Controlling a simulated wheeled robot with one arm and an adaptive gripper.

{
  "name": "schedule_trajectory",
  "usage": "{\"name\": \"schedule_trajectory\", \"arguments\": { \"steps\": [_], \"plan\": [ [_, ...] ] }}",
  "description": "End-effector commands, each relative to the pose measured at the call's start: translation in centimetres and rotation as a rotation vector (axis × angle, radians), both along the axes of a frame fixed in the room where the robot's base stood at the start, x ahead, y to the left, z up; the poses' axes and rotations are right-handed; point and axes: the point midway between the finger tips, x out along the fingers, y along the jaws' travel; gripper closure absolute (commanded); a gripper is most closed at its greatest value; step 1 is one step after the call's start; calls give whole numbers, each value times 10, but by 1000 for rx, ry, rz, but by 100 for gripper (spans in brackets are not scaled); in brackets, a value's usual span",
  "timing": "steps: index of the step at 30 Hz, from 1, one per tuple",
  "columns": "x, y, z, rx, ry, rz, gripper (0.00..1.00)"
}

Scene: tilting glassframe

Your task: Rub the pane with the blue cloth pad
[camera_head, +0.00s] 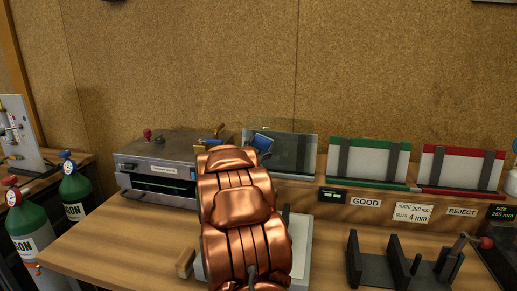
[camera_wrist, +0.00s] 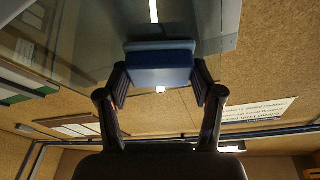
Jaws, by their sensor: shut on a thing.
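The glass pane (camera_head: 292,150) stands upright at the back of the bench in the head view, just right of my copper arm. It also fills the upper left of the wrist view (camera_wrist: 75,45). My gripper (camera_wrist: 161,85) is shut on the blue cloth pad (camera_wrist: 161,66), with one dark finger on each side of it. The pad shows small in the head view (camera_head: 263,142), in front of the pane's left part. It is close to the glass; I cannot tell whether it touches. My arm hides most of the gripper and the pane's lower left in the head view.
A grey metal machine (camera_head: 158,166) stands left of the pane. Right of the pane are a green-framed GOOD rack (camera_head: 368,160) and a red-framed REJECT rack (camera_head: 462,167). A dark slotted fixture (camera_head: 402,265) sits front right. Green gas cylinders (camera_head: 30,225) stand at the left.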

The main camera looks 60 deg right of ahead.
Motion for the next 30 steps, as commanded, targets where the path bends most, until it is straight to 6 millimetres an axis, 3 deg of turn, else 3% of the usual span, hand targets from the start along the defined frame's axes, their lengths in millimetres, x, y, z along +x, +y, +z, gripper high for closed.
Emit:
{"name": "schedule_trajectory", "arguments": {
  "steps": [12, 20, 30],
  "plan": [
    [-31, -10, -2, 0, -3, -5, 67],
    [-37, -12, -1, -1, -2, -3, 67],
    [-59, -23, -3, 0, -2, -5, 67]
  ]
}}
